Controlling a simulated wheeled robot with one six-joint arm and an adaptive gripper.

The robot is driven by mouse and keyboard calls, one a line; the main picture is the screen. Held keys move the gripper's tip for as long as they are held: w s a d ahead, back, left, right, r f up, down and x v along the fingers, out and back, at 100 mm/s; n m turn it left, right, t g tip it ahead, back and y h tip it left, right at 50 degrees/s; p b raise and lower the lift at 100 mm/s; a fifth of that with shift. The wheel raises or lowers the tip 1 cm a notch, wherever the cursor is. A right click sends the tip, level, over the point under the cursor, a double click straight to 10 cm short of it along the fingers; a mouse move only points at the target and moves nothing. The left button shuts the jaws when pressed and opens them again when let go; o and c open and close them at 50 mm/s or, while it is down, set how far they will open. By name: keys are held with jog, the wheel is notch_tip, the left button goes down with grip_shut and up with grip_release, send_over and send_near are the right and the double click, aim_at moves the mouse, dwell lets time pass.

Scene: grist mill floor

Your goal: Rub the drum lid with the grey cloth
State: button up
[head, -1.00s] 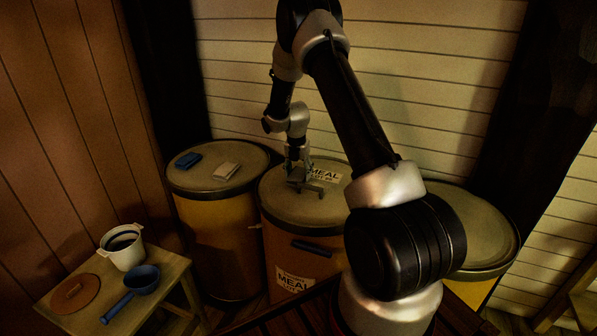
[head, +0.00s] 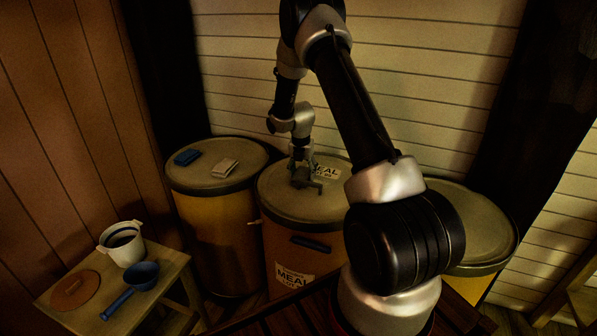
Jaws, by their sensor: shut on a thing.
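My gripper (head: 304,174) points down over the back middle of this lid and is shut on the grey cloth (head: 309,184). The cloth is small and dark in this view and appears to lie at the lid's surface, just left of and in front of the label. The fingers partly hide it, and firm contact is hard to make out.
A blue block-like item (head: 187,157) and a pale one (head: 224,168) lie on the left drum (head: 205,183). A right drum (head: 472,225) stands partly behind my arm. A low table (head: 165,283) holds a white pot (head: 122,245), a blue dipper (head: 142,276) and a round brown lid (head: 75,292).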

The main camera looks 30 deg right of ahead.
aim_at(333, 186)
jog(key=shift+s+d+f, duration=0.1)
jog(key=shift+s+d, duration=1.1)
jog(key=shift+s, duration=0.4)
jog(key=shift+s+d+r, duration=0.1)
jog(key=shift+s+d, duration=1.15)
jog(key=shift+s, duration=0.35)
jog(key=shift+s+d+f, duration=0.1)
jog(key=shift+s+d, duration=1.1)
jog(key=shift+s, duration=0.4)
jog(key=shift+w+a, duration=0.55)
jog(key=shift+w, duration=0.2)
jog(key=shift+w+a, duration=0.55)
jog(key=shift+w, duration=0.2)
jog(key=shift+w+a, duration=1.05)
jog(key=shift+w, duration=0.3)
jog(key=shift+w+a, duration=0.6)
jog(key=shift+w, duration=0.2)
jog(key=shift+w+a, duration=0.6)
jog(key=shift+w, duration=0.15)
jog(key=shift+w+a, duration=0.95)
jog(key=shift+w, duration=0.2)
